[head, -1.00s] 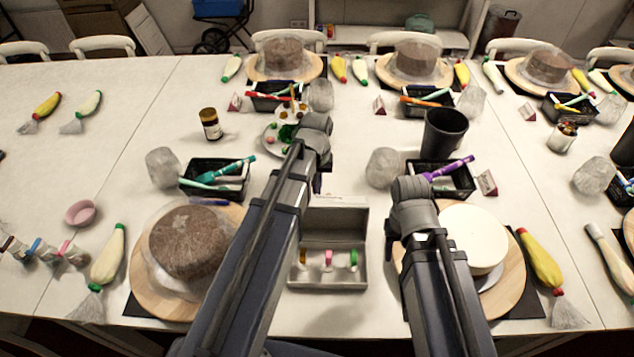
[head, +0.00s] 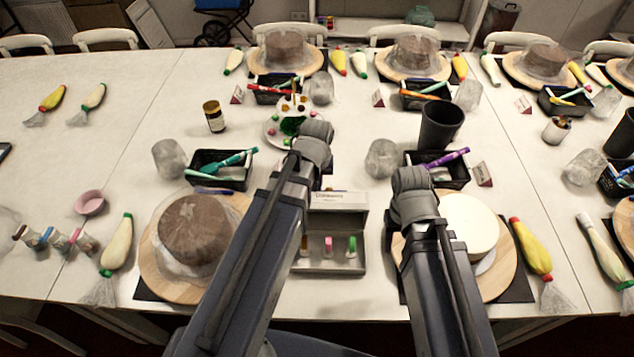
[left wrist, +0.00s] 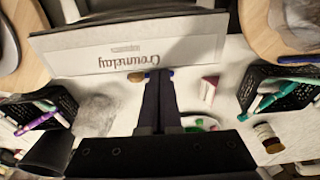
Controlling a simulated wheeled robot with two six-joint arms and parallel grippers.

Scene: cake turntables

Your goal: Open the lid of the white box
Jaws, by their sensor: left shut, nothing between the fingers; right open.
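The white box (head: 330,268) stands at the near middle of the table, partly covered by my left arm. Its front is uncovered, and brown, pink and green pieces show inside. A pale panel with printed letters (head: 342,197) runs along its far edge; the lid's exact angle is unclear. In the left wrist view the printed panel (left wrist: 130,50) appears upside down. My left gripper (left wrist: 158,75) is shut and empty, its tips close to that panel's edge; contact is unclear. In the head view it is hidden behind my arm. My right gripper (head: 411,182) is open, right of the box, its fingers mostly hidden.
A brown cake (head: 195,228) on a round board is left of the box, a white cake (head: 468,225) right. Black tool trays (head: 222,170) (head: 452,172) and a black cup (head: 440,126) stand behind. A plate (head: 275,130) with coloured pieces lies beyond my left arm.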

